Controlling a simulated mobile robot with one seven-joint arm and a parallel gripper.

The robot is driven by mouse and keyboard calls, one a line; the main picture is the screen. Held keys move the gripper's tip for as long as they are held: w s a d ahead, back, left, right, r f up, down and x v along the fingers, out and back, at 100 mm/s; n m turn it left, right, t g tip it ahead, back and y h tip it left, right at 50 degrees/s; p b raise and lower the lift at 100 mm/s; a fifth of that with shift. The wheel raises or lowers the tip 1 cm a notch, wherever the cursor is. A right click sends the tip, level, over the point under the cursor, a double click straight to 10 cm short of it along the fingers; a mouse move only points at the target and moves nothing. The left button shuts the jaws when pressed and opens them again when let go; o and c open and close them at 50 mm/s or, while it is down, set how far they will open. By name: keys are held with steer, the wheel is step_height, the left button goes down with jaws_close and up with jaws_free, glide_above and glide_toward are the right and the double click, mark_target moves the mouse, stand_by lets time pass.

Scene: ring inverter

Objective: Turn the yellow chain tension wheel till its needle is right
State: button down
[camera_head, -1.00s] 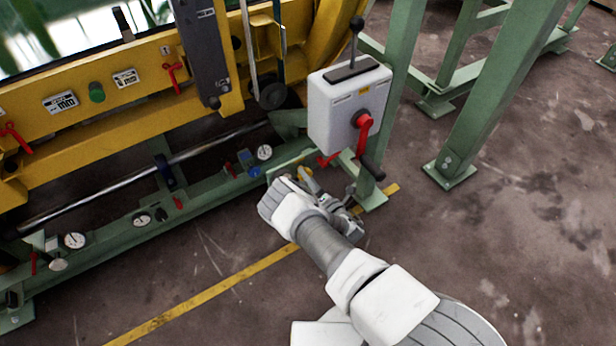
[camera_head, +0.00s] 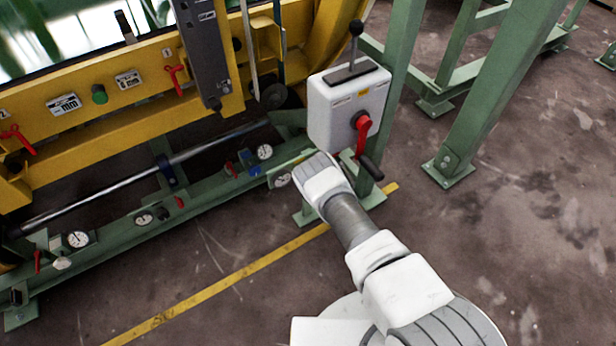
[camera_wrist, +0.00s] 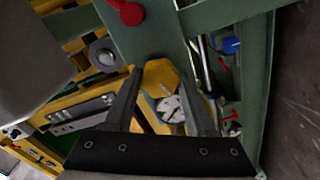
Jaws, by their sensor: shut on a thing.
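The yellow wheel (camera_wrist: 160,78) shows in the wrist view between the two fingers of my gripper (camera_wrist: 162,84). My gripper is shut on it, with one finger on each side. Just below the wheel in that view is a white dial (camera_wrist: 170,108), partly covered by the wheel and a finger. Its needle is too small and dark to read. In the head view my arm hides the gripper and the wheel. A pale round dial (camera_head: 282,180) shows there just left of my arm, but I cannot tell whether it is the same one.
A grey control box (camera_head: 348,108) with a red handle (camera_head: 363,132) stands close above my arm. A green post (camera_head: 400,75) rises beside it. Several gauges sit along the green lower beam (camera_head: 205,187) at left. The floor at right is mostly clear.

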steer(key=shift+m+b, duration=1.3)
steer(key=shift+m, duration=14.4)
steer(key=shift+c, duration=1.1)
jaws_free()
